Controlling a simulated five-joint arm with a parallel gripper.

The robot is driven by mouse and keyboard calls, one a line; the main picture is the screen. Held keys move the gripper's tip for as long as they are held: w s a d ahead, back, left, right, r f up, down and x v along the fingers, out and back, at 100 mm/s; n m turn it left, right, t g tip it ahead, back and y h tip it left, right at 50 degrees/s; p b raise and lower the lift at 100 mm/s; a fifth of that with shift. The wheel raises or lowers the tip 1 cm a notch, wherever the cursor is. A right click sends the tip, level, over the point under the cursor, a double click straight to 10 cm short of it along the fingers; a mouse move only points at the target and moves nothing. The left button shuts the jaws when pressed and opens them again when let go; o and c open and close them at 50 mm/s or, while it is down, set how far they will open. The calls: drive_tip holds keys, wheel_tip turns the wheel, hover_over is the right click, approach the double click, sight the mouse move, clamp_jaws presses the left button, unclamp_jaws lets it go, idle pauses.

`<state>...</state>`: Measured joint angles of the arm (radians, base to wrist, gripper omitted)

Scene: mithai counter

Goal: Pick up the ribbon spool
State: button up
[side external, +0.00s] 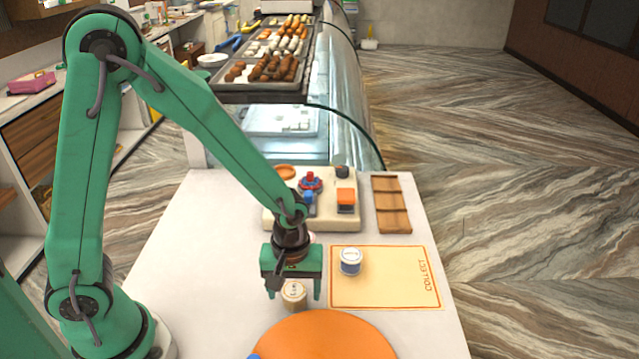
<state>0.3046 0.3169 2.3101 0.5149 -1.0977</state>
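No thing here is plainly a ribbon spool. A small cream cylinder with a marked top (293,294) stands on the white counter. My gripper (294,298) points down over it, open, with one finger to each side in the picture; I cannot tell whether they touch it. A white-topped round piece with a dark blue band (350,261) stands on the yellow COLLECT mat (385,290), right of my gripper. Either could be the spool. A red and blue piece (310,182) sits on the cream tray behind, partly hidden by my arm.
The cream tray (275,219) also holds an orange-topped block (346,200) and other small pieces. A brown wooden rack (391,205) lies right of it. An orange disc (325,338) is at the front. The glass sweets case (345,95) stands behind. The counter's left part is clear.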

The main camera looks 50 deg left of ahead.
sight(294, 293)
drive_tip(key=c, duration=1)
drive_tip(key=shift+r, duration=0.2)
drive_tip(key=shift+r, duration=0.8)
drive_tip(key=r, duration=0.2)
drive_tip(key=shift+s+d+r, duration=0.25)
drive_tip(key=shift+d+r, duration=0.05)
drive_tip(key=shift+r, duration=0.05)
drive_tip(key=s+d+r, duration=0.4)
drive_tip(key=s, duration=0.1)
drive_tip(key=s+d+r, duration=0.2)
drive_tip(key=s+d, duration=0.1)
drive_tip(key=shift+s+d+r, duration=0.1)
drive_tip(key=shift+r, duration=0.1)
